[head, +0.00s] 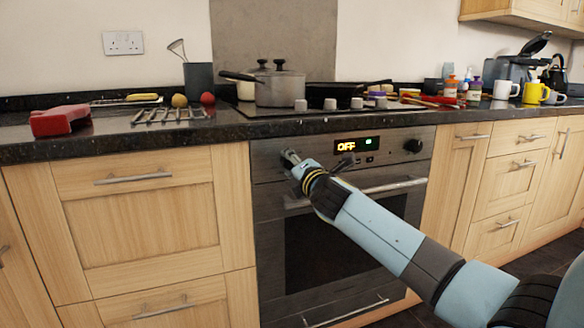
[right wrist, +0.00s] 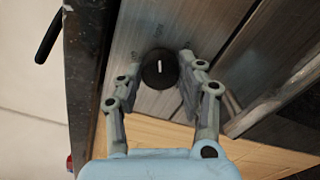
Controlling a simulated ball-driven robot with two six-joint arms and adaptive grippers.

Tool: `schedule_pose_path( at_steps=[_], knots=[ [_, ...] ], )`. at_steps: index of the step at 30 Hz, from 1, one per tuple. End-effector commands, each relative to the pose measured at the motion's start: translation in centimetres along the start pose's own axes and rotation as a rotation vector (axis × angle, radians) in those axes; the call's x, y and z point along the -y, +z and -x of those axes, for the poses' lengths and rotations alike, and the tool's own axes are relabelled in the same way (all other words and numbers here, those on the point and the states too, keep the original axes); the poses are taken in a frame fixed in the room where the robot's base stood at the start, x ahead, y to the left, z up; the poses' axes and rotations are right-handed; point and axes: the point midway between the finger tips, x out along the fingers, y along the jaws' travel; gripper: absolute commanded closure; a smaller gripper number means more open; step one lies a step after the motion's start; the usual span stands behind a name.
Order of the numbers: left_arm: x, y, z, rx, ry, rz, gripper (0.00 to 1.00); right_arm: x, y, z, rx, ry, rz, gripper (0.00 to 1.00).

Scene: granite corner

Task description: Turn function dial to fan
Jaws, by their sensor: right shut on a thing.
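The oven (head: 275,180) has a metal control panel with a lit display (head: 346,146) that reads OFF. My right gripper (head: 291,157) is at the left end of this panel, shut on the dial there, the function dial. In the right wrist view the black round function dial (right wrist: 159,69) sits between the two fingers of the right gripper (right wrist: 152,88). Its white mark runs nearly straight up and down in that picture. In the head view my gripper hides this dial. A second black dial (head: 413,146) is at the panel's right end. My left gripper is not in view.
The oven door handle (head: 385,187) runs just below the panel, and my right forearm crosses in front of it. The dark worktop (head: 230,129) overhangs above. A saucepan (head: 280,88) stands on the hob. Wooden drawers (head: 135,170) flank the oven.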

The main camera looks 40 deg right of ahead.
Motion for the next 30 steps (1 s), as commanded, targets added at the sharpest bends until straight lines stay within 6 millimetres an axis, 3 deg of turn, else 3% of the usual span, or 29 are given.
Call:
schedule_pose_path(
  at_steps=[18,30],
  knots=[
    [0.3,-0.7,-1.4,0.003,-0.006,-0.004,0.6,0.5,-0.1,0.1,0.001,-0.006,-0.58,0.94],
    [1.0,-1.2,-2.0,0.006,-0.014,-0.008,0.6,0.4,-0.1,0.1,0.002,-0.007,-0.86,0.94]
  ],
)
